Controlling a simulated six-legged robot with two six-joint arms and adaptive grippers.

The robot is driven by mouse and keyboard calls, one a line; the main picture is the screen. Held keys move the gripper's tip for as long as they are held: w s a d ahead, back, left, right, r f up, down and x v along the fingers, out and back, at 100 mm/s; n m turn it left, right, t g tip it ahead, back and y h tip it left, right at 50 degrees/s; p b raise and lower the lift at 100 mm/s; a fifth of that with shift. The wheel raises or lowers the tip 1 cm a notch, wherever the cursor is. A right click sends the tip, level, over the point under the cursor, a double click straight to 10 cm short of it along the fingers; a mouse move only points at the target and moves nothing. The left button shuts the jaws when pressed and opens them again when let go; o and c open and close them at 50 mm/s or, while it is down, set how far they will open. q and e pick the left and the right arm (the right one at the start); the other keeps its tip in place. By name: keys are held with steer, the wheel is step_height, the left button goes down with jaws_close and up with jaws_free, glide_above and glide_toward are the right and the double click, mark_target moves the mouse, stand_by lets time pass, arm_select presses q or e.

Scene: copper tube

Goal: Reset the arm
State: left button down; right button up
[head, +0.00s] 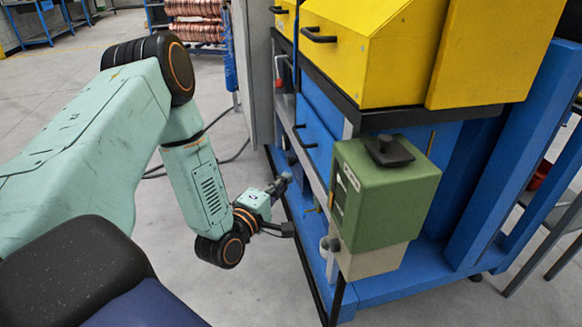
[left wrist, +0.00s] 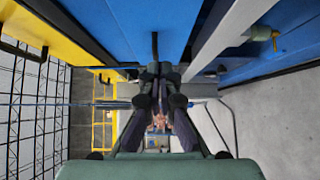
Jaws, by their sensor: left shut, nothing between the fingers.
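My left arm (head: 200,180) comes in from the left in the head view and bends down at its elbow. My left gripper (head: 284,182) is at its end, beside the blue machine's front. The gripper points toward the machine's lower side. In the left wrist view the fingers of the gripper (left wrist: 160,72) are together, with nothing held between them. My right gripper is in neither view.
A blue machine (head: 465,220) with yellow covers (head: 400,50) fills the right side. A green box (head: 385,190) with a black knob juts out from its front. Copper coils (head: 195,20) stand at the back. Grey floor (head: 60,85) is open behind my arm.

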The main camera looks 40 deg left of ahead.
arm_select(q)
steer(key=shift+s+d, duration=0.1)
steer(key=shift+s, duration=0.85)
steer(key=shift+f, duration=0.1)
steer(key=s+d+f+m+g+h+p, duration=0.1)
steer(key=s+d+f+m+g, duration=0.35)
steer(key=s+f+m, duration=0.2)
steer(key=s+d+f+m+g+h+p, duration=0.1)
steer(key=s+d+f+m+g, duration=0.4)
steer(key=f, duration=0.3)
steer(key=s+d+m+g+p, duration=0.1)
steer(key=s+d+m+g, duration=0.1)
steer(key=s, duration=0.7)
steer(key=s+d+r+m+g+p, duration=0.1)
steer(key=s+m+g, duration=0.4)
steer(key=s, duration=0.5)
steer(key=shift+s+d+g+y+p, duration=0.15)
steer(key=shift+d+g+y+p, duration=0.25)
steer(key=shift+d+g+p, duration=0.3)
